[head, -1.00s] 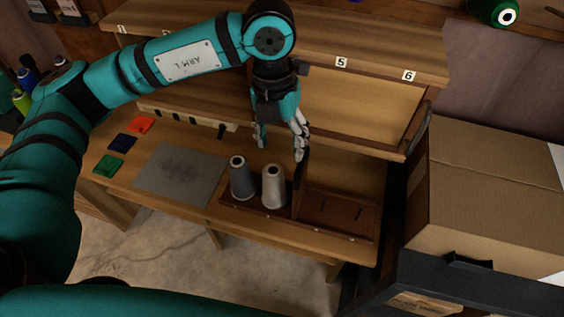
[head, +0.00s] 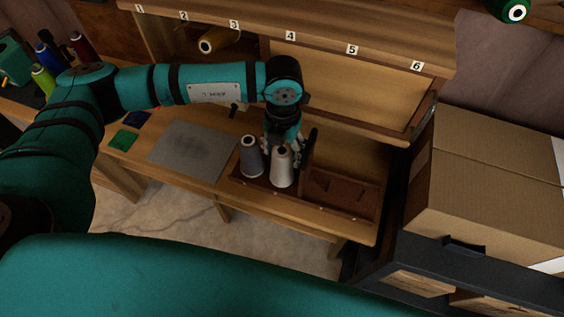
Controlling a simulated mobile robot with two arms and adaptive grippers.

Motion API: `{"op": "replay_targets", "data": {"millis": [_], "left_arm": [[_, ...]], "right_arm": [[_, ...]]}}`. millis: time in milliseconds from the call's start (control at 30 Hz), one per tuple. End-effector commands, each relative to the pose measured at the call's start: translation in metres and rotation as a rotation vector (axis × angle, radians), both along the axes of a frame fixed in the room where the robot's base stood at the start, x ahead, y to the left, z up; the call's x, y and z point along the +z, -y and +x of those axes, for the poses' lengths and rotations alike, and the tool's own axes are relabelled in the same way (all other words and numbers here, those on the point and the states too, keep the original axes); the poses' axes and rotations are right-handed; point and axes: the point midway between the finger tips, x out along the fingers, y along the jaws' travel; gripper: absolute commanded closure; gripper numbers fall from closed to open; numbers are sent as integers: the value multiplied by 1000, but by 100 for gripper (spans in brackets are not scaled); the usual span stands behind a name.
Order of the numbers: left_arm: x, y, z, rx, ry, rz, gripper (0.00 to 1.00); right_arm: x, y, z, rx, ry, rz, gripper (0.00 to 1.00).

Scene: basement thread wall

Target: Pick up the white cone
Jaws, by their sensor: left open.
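The white cone (head: 282,167) stands upright in the brown tray (head: 262,184) on the wooden bench, beside a grey cone (head: 251,157) on its left. My left gripper (head: 284,148) is just behind the white cone, pointing down. Its fingers are open and partly hidden by the white cone, so I cannot tell whether they touch it. My right gripper is not in view.
The tray's right part (head: 345,190) holds no cones. A grey mat (head: 192,149) lies left. A cardboard box (head: 490,185) stands right. A numbered shelf (head: 330,50) overhangs behind.

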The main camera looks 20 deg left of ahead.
Motion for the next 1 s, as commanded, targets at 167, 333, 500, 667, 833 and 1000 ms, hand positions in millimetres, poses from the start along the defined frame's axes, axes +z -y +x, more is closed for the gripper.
{"op": "replay_targets", "data": {"millis": [167, 333, 500, 667, 833, 1000], "left_arm": [[-23, -4, 2, 1, -5, 3, 40], [-44, -3, 3, 1, -3, 2, 40], [-47, -3, 3, 0, -1, 0, 40], [-47, -3, 3, 0, -1, 1, 49], [-47, -3, 3, 1, -1, 1, 71], [-46, -3, 3, 1, -1, 0, 94]], "right_arm": [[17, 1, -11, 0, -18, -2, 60], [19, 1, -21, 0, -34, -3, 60], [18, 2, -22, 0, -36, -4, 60], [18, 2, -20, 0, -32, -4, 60], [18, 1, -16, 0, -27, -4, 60], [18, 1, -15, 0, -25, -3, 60]]}}
